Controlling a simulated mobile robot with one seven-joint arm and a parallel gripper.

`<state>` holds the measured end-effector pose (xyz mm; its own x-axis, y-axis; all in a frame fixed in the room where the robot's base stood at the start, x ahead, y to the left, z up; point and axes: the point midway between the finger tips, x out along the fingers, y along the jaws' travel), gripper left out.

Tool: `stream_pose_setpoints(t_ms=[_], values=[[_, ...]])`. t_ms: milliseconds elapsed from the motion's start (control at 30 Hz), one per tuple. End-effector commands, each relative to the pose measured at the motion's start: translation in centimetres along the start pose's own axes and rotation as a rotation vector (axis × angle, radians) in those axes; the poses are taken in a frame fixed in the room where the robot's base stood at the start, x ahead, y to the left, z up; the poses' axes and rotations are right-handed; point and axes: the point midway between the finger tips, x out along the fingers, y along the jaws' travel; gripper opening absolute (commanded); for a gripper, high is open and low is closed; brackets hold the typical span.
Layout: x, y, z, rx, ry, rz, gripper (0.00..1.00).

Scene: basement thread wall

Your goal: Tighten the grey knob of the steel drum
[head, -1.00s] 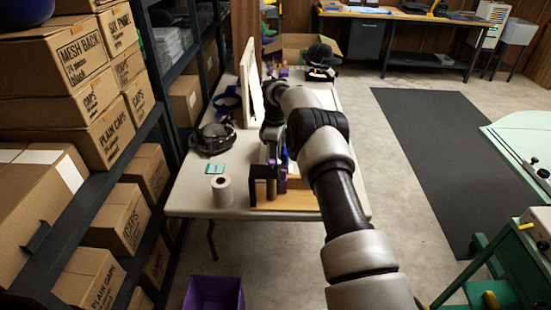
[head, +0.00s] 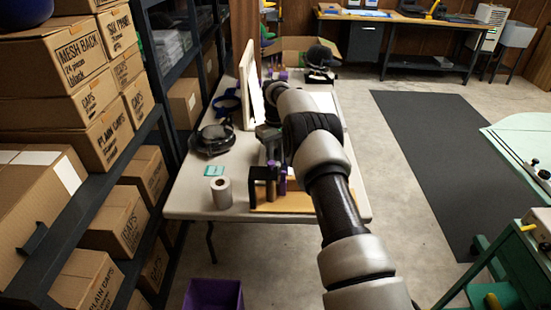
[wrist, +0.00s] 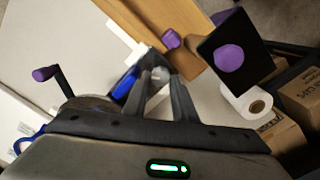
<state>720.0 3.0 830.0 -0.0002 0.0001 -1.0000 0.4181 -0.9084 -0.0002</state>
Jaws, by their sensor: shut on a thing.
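My gripper (wrist: 161,88) is in the wrist view with its two dark fingers close around a small grey piece, which looks like the grey knob (wrist: 160,74). The knob is mostly hidden between the fingers. A blue part (wrist: 126,84) sits just left of the fingers. The steel drum is not clearly seen; a rounded metal edge (wrist: 88,103) shows behind the gripper body. A purple-gripped crank (wrist: 45,74) sticks out at left. In the head view my arm hides the fingers and the knob.
The work stands on a wooden board (head: 290,201) on a pale table (head: 185,203). A dark upright plate (wrist: 236,48) with a purple round piece is close right of the fingers. Shelves with boxes line the left.

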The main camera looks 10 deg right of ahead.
Motion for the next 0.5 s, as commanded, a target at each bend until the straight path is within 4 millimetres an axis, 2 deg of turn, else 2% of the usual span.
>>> stream_pose_setpoints(t_ms=[500], values=[[-0.02, 0.02, 0.0, 0.035, 0.0, 0.0, 0.03]])
